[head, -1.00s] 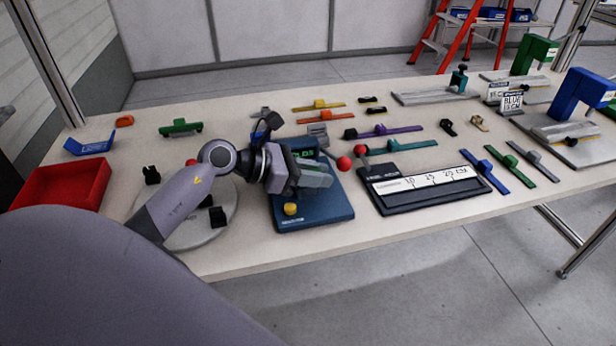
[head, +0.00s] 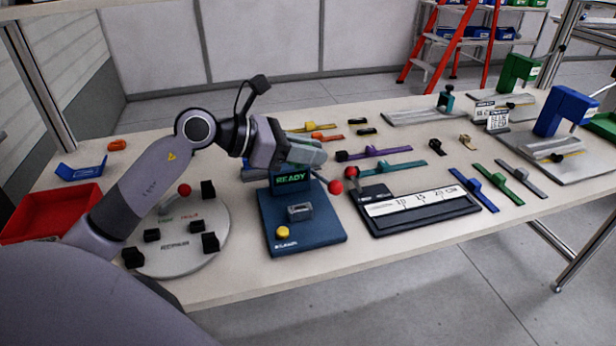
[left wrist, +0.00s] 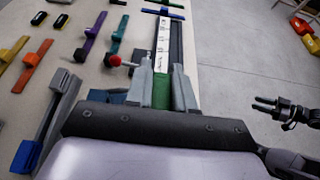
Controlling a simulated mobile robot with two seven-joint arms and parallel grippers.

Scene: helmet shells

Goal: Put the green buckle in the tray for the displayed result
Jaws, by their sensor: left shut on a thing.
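My left gripper (head: 308,155) is shut on a green piece, the green buckle (left wrist: 161,92), which shows between the fingers in the left wrist view. In the head view the fingers hide it. The gripper is above the back of the blue tester (head: 318,235), whose display (head: 292,179) reads READY. The grey fixture (head: 300,211) on the tester is empty. A red tray (head: 48,208) is at the left, partly behind my arm. My right gripper (left wrist: 262,104) shows at the right of the left wrist view, away from the table, with its fingers apart.
A round repair plate (head: 178,242) with black blocks is left of the tester. A measuring board (head: 420,204) is to its right. A blue angled holder (head: 80,170) is at the back left. Several strap pieces lie behind.

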